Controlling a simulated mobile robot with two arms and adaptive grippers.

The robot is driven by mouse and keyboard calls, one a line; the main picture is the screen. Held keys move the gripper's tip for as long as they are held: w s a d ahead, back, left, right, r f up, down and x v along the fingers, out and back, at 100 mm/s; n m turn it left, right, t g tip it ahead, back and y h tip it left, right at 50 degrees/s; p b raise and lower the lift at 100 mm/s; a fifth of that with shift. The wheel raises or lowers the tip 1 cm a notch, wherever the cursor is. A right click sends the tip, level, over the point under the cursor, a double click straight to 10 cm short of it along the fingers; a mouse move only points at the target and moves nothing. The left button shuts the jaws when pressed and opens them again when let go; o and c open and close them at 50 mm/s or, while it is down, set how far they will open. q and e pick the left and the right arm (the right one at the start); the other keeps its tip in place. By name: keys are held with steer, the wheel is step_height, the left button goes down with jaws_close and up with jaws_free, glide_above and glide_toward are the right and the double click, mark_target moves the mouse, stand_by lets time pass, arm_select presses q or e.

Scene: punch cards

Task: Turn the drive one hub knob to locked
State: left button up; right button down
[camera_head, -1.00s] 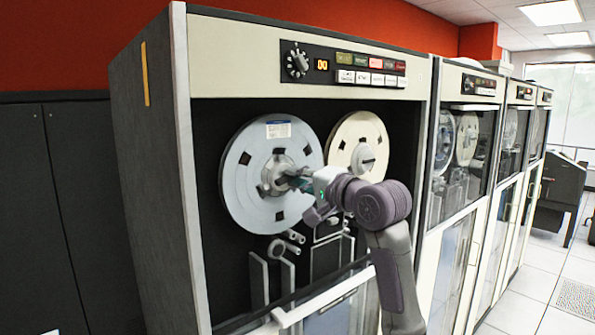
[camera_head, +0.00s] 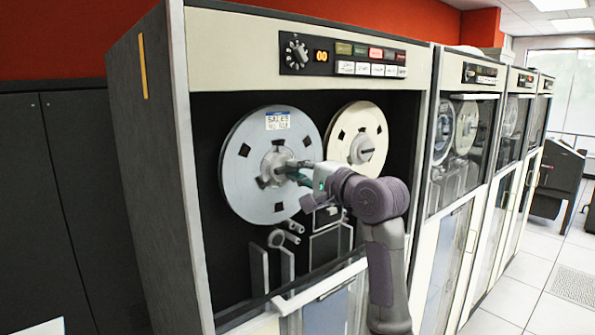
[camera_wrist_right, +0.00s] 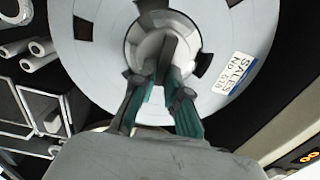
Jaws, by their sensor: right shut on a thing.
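The tape drive nearest me holds a large grey reel (camera_head: 243,188) at its left, with a white and blue label (camera_head: 278,120) near the top reading SALES. The hub knob (camera_head: 275,166) is at the centre of this reel. My right gripper (camera_head: 291,168) reaches in from the right and is at the hub. In the right wrist view, the two fingers (camera_wrist_right: 160,92) are shut on the bar of the hub knob (camera_wrist_right: 163,50), one on each side. The fingers hide part of the knob. My left gripper is not in view.
A cream reel (camera_head: 343,148) sits right of the grey one. The control panel (camera_head: 342,60) is above.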

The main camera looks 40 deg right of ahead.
steer(key=c, duration=1.2)
jaws_free()
steer(key=shift+s, duration=0.1)
steer(key=s, duration=0.7)
steer(key=s+d, duration=0.1)
steer(key=s, duration=0.3)
steer(key=shift+s, duration=0.35)
